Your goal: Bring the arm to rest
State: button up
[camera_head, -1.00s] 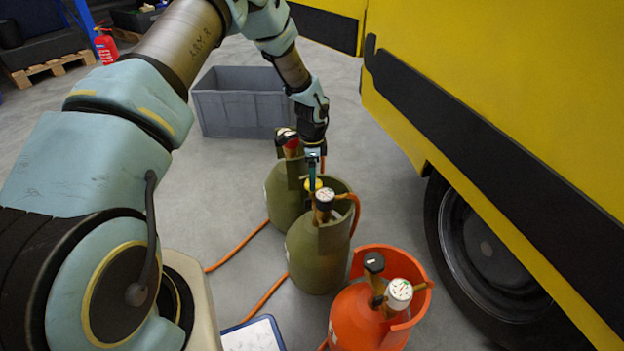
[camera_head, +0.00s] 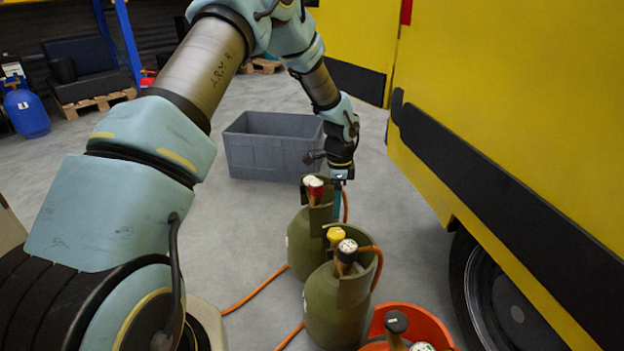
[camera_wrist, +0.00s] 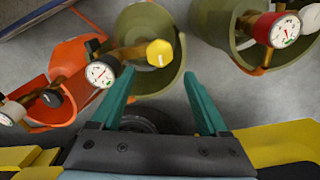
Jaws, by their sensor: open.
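My gripper (camera_head: 338,208) points down in the head view, with teal fingers just right of the rear olive cylinder, partly hidden by it. In the wrist view my gripper (camera_wrist: 159,75) is open, with nothing between the fingers. The front olive cylinder (camera_head: 335,308), with a yellow knob (camera_head: 335,234) and a gauge, stands upright in front of it. In the wrist view the yellow knob (camera_wrist: 159,53) lies beyond the fingertips, apart from them. The rear olive cylinder (camera_head: 302,245) has a red-rimmed gauge (camera_wrist: 277,30), seen at right in the wrist view.
An orange cylinder (camera_head: 432,325) is cut off at the bottom edge. A yellow vehicle (camera_head: 520,90) with a black wheel (camera_head: 495,300) stands close on the right. A grey crate (camera_head: 270,155) is behind my gripper. Orange hoses (camera_head: 255,296) cross the floor. Open floor lies left.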

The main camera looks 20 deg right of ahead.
jog(key=a+r+n, duration=0.5)
jog(key=a+r, duration=0.1)
jog(key=a, duration=0.4)
jog(key=a+r+n, duration=0.5)
jog(key=a+r, duration=0.2)
jog(key=a, duration=0.3)
jog(key=s+a+r+n+t, duration=0.1)
jog(key=s+a+r+n, duration=0.2)
jog(key=s+a+n, duration=0.4)
jog(key=s+a+r+n+t, duration=0.1)
jog(key=s+a+r+n, duration=0.35)
jog(key=a, duration=0.45)
notch_tip(320, 180, up, 14)
jog(key=p, duration=1.5)
jog(key=shift+f, duration=0.15)
